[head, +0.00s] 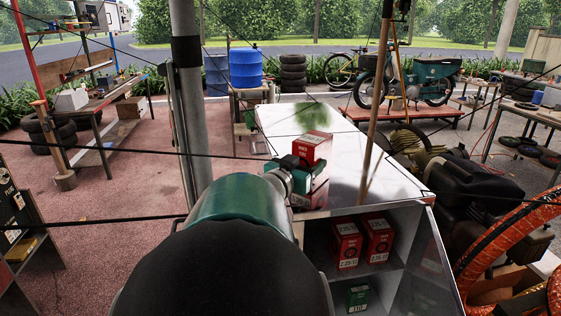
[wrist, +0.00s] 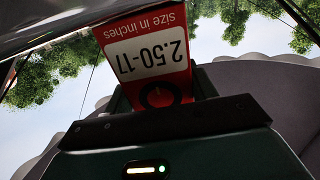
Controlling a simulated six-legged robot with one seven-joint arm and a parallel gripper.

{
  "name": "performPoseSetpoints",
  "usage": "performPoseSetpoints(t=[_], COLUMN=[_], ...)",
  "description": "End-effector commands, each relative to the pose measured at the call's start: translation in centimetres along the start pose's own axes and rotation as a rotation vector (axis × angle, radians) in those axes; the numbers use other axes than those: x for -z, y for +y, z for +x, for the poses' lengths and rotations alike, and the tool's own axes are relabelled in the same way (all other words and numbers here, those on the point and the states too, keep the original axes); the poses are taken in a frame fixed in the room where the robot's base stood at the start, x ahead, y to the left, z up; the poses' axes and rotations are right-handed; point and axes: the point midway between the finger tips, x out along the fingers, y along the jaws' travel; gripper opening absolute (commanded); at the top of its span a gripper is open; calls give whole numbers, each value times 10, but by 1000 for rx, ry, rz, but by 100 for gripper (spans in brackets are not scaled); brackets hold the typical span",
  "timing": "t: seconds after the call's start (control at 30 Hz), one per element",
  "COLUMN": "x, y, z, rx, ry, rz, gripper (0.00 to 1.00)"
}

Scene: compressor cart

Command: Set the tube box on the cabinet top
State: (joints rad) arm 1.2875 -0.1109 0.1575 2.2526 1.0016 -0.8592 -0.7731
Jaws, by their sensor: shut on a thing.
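The tube box (head: 312,147) is red with a white label, held in my gripper (head: 292,163) over the cabinet top (head: 352,160). In the wrist view the tube box (wrist: 150,55) shows upside-down print, "2.50-17" and "Size in inches", and sits between the jaws of my gripper (wrist: 160,105). The cabinet top is pale, shiny metal. Green and red patches just below the box look like a reflection in it. I cannot tell whether the box touches the top. My arm hides the cabinet's left front.
Two red boxes (head: 346,246) (head: 378,240) and a green box (head: 358,297) stand on the cabinet's open shelves. A thin brown post (head: 376,100) rises beside the top. A grey pole (head: 188,90) stands left. Black machinery (head: 475,190) and an orange coil (head: 500,250) crowd the right.

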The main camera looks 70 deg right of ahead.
Motion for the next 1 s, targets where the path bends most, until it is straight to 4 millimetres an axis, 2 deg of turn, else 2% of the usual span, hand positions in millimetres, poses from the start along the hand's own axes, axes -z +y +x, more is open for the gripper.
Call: performPoseSetpoints(t=[0.17, 0.2, 0.3, 0.67, 0.77, 1.0], x=[-2, -2, -2, 1, 1, 1], y=[-1, -1, -1, 0, -1, -1], z=[-1, -1, -1, -2, -13, -64], rx=[1, 1, 1, 1, 4, 6], ry=[1, -1, 0, 1, 1, 2], rz=[0, 0, 0, 1, 2, 2], gripper=[24, 62, 78, 78, 78, 78])
